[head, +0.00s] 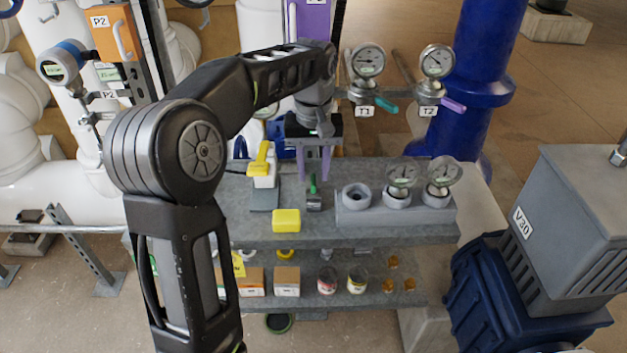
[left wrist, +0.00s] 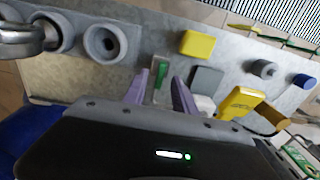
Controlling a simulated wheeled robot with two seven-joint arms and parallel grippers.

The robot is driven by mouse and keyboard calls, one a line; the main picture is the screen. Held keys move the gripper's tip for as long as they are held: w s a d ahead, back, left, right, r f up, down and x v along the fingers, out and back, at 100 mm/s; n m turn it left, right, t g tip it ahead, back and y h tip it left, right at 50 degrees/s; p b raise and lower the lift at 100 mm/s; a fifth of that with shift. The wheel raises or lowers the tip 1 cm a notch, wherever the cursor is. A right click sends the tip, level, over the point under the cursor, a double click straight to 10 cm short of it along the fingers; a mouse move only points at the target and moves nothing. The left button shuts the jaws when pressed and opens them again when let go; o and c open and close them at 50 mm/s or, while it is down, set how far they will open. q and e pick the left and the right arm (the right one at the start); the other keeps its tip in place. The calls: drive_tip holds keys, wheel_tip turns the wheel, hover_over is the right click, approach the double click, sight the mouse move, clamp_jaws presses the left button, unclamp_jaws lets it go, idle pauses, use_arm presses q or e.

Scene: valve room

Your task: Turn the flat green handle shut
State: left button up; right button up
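A small flat green handle (head: 313,184) sits on a small grey fitting on the upper bench shelf. In the left wrist view the green handle (left wrist: 161,74) shows between the fingertips, lying lengthwise along the fitting. My left gripper (head: 313,172) points down over it, its two purple fingers apart; the left wrist view shows the same open gripper (left wrist: 160,86). There is a gap on each side of the handle, and I see no contact. How far the fingertips stand above it I cannot tell. My right gripper is out of view.
A yellow block (head: 286,220) lies in front of the fitting, and a yellow-handled item (head: 262,165) stands left. A grey block with round sockets and gauges (head: 395,212) is close on the right. Behind are gauges with a teal handle (head: 386,104) and a purple handle (head: 453,104).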

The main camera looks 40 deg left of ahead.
use_arm(q)
drive_tip(key=shift+f, duration=0.85)
drive_tip(key=shift+c, duration=0.4)
clamp_jaws()
